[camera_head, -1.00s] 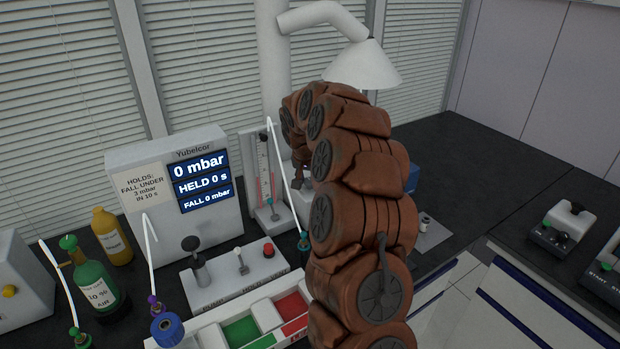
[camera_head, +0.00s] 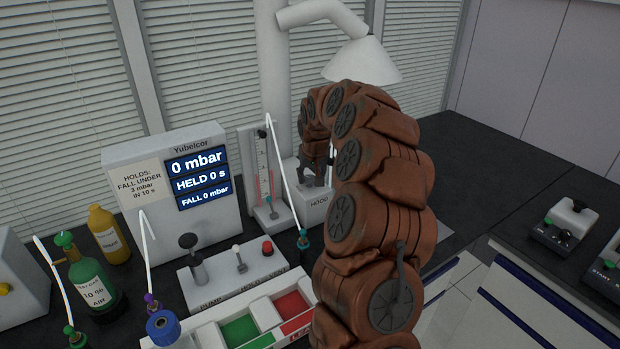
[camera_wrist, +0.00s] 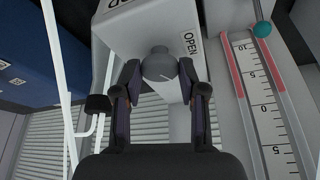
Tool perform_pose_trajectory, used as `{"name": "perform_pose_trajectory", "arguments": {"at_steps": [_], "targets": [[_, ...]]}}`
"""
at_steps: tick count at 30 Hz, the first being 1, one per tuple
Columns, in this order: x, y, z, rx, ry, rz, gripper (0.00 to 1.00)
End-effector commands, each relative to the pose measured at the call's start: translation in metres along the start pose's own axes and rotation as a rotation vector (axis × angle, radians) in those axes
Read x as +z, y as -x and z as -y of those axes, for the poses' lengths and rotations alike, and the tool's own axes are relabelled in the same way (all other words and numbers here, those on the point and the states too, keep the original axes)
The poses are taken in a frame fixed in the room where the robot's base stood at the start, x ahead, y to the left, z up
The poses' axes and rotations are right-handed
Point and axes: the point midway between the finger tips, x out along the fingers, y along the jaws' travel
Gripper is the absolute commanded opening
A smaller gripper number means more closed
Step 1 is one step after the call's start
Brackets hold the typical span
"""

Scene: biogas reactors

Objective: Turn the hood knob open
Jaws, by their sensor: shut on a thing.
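The hood knob (camera_wrist: 158,64) is a round grey knob on the pale hood box (camera_wrist: 140,30), between my fingers in the wrist view. A thin light line marks its face. An OPEN label (camera_wrist: 190,45) is just right of it, and part of another label shows at the top edge. My gripper (camera_wrist: 160,80) is shut on the knob, one finger on each side. In the head view the hood box (camera_head: 319,202) stands below the white duct, and my gripper (camera_head: 318,178) is down at it; the knob is mostly hidden there.
A scaled tube stand (camera_head: 262,185) stands close left of the hood box, with a white thin tube beside it. The Yubelcor display box (camera_head: 170,190) and a pump panel (camera_head: 235,270) are farther left. The black bench to the right (camera_head: 475,165) is clear.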

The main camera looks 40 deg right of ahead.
Motion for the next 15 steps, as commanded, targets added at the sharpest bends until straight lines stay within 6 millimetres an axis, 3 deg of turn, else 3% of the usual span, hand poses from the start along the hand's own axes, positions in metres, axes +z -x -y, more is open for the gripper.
{"name": "perform_pose_trajectory", "arguments": {"at_steps": [15], "targets": [[0.0001,-0.0042,-0.0033,-0.188,0.448,0.0,0.06]]}}
